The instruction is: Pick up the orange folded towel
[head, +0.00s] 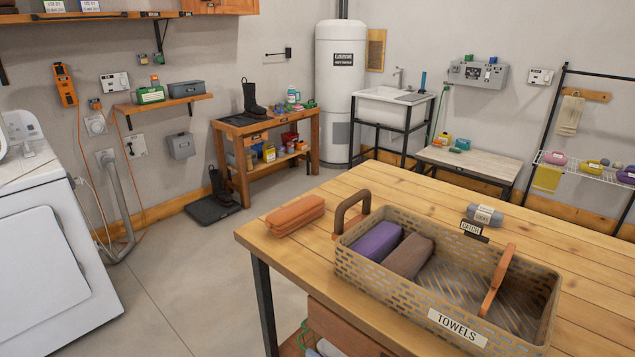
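The orange folded towel (295,215) lies on the wooden table (345,184) near its left corner, to the left of a basket. It looks like a flat, rounded stack of folded layers. Neither of my grippers shows in the head view.
The tan basket (387,298), labelled TOWELS, stands right of the towel. It holds a purple towel (377,241) and a brown towel (409,256); its right part is empty. A grey roll (485,215) lies behind it. Bare tabletop lies around the orange towel.

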